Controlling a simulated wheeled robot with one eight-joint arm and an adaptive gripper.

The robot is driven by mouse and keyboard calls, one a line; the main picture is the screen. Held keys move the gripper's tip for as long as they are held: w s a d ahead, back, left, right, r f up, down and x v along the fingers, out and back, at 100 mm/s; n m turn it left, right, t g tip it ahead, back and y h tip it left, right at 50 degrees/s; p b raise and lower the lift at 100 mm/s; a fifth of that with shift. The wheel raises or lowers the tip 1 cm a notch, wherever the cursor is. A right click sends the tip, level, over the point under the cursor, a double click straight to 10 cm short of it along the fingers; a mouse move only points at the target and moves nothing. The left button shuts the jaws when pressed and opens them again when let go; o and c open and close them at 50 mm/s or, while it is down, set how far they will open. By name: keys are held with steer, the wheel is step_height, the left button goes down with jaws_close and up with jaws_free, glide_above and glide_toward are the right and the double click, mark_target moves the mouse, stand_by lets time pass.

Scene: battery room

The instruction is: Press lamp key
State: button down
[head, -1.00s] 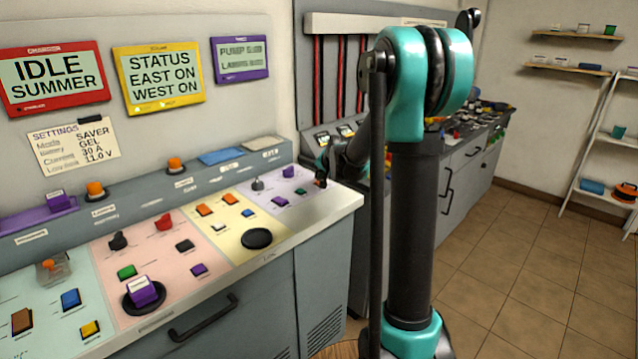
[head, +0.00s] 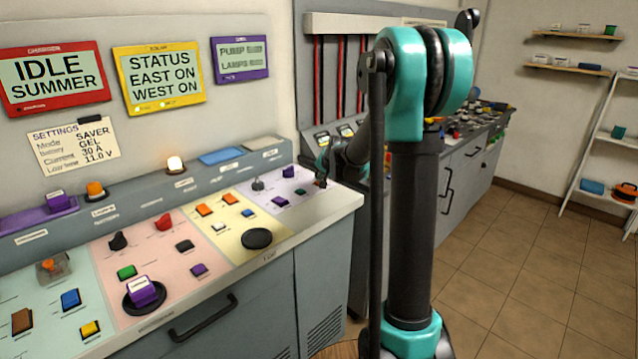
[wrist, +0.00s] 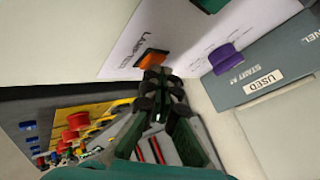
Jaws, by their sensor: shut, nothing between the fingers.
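In the wrist view, an orange key (wrist: 152,57) sits on a pale panel beside a printed label that seems to read LAMPS. My gripper (wrist: 160,90) is shut and empty, its dark fingertips right at the lower edge of the key. I cannot tell whether they touch it. In the head view, my gripper (head: 321,181) is low at the right end of the lavender panel (head: 316,201), and the orange key is not distinguishable there. The purple display (head: 240,60) lists PUMP and LAMPS, but their states are too small to read.
A purple knob (wrist: 225,60) stands right of the key in the wrist view. In the head view, a beacon (head: 175,164) on the console ledge glows white. A black round pad (head: 257,238) and several keys lie left of my gripper. Another bench (head: 470,140) stands behind my arm.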

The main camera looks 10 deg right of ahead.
steer(key=shift+r, duration=0.65)
steer(key=shift+r, duration=2.5)
